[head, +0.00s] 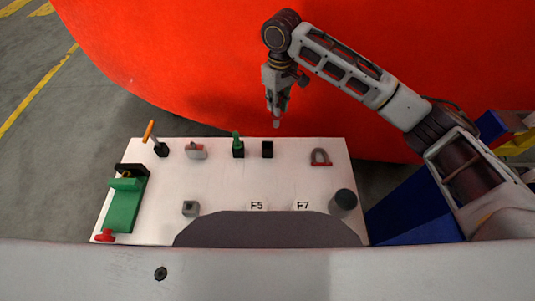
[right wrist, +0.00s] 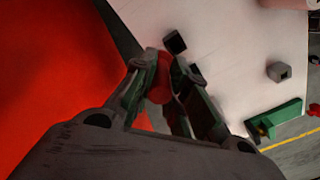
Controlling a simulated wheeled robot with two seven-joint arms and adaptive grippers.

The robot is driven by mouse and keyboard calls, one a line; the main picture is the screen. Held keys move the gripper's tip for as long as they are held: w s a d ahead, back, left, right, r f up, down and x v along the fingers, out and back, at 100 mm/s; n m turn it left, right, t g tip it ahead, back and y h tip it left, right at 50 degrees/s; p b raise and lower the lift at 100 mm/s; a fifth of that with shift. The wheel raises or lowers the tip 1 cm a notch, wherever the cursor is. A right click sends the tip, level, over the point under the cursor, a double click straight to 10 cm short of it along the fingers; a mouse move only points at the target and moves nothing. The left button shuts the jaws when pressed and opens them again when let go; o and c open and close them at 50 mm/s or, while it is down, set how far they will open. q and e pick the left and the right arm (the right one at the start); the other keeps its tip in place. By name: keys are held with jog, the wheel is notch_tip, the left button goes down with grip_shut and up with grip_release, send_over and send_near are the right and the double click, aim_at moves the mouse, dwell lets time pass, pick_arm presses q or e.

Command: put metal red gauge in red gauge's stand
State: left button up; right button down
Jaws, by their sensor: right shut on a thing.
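My right gripper (head: 276,108) hangs beyond the back edge of the white table and is shut on the red gauge (right wrist: 160,84), which shows red between the fingers in the right wrist view. In the head view a pale tip (head: 277,122) points down below the fingers. An empty-looking black stand (head: 267,149) is on the table near the back edge, apart from the held gauge. It also shows in the right wrist view (right wrist: 175,42), just beyond the fingertips. My left gripper is not in view.
A green gauge stands in a black stand (head: 238,147) left of the empty one. An orange-handled tool (head: 150,131), a grey-red piece (head: 195,151), a U-shaped piece (head: 320,157), a grey block (head: 190,208), a dark cylinder (head: 343,202) and a green vise (head: 124,207) share the table.

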jog(key=shift+s+a+f+n, duration=0.1)
jog(key=shift+a+n, duration=0.3)
jog(key=shift+n, duration=0.2)
jog(key=shift+s+a+f+n, duration=0.1)
jog(key=shift+a+n, duration=0.25)
jog(key=shift+n, duration=0.25)
jog(key=f+n, duration=0.1)
jog(key=n, duration=0.6)
jog(key=s+a+n, duration=0.1)
jog(key=n, duration=0.6)
jog(key=s+f+n, duration=0.1)
jog(key=n, duration=0.6)
jog(key=shift+a+f+b, duration=0.25)
jog(key=shift+f+b, duration=0.05)
jog(key=shift+b, duration=0.1)
jog(key=shift+f, duration=2.5)
